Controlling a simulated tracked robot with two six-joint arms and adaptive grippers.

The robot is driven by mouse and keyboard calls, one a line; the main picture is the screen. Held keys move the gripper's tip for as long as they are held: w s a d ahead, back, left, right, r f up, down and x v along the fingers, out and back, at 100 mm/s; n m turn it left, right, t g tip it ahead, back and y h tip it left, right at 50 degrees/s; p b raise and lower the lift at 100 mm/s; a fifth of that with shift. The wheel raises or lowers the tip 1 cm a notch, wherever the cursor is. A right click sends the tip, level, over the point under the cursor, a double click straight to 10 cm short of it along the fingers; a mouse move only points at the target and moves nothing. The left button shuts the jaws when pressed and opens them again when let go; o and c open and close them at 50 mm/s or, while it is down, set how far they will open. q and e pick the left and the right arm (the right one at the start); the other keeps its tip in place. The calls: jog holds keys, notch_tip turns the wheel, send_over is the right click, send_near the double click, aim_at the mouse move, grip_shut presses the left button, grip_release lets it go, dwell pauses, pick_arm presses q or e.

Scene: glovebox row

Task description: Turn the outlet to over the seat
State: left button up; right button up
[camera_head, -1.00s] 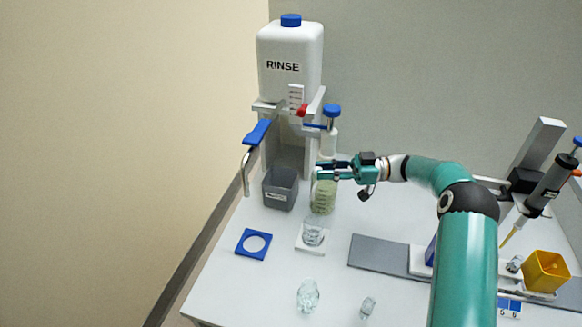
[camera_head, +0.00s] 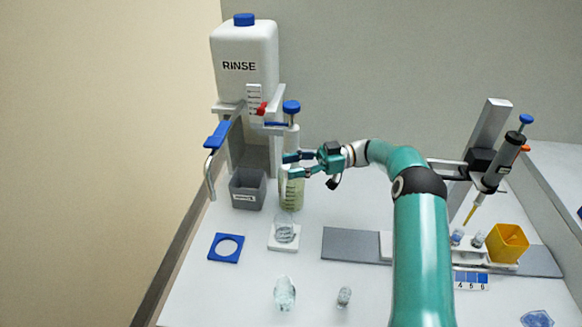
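A bottle with pale green liquid (camera_head: 292,194) stands at the back of the bench, with a blue-capped dispenser head (camera_head: 291,107) on top. A thin outlet tube appears to come down at the bottle's left side, partly hidden by my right gripper (camera_head: 288,165). That gripper is at the dispenser's neck with its fingers apart, one above the other in the picture; contact with the tube cannot be told. A glass beaker (camera_head: 284,231) stands on a white square seat (camera_head: 284,245) in front of the bottle. My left gripper is out of view.
A RINSE tank (camera_head: 245,62) with a blue-handled spout (camera_head: 211,165) stands at left, near a grey bin (camera_head: 248,190). A pipette stand and yellow box (camera_head: 508,243) are at right.

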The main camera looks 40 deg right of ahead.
jog(key=shift+d, duration=0.1)
jog(key=v, duration=0.7)
jog(key=shift+d, duration=0.1)
dwell(0.9)
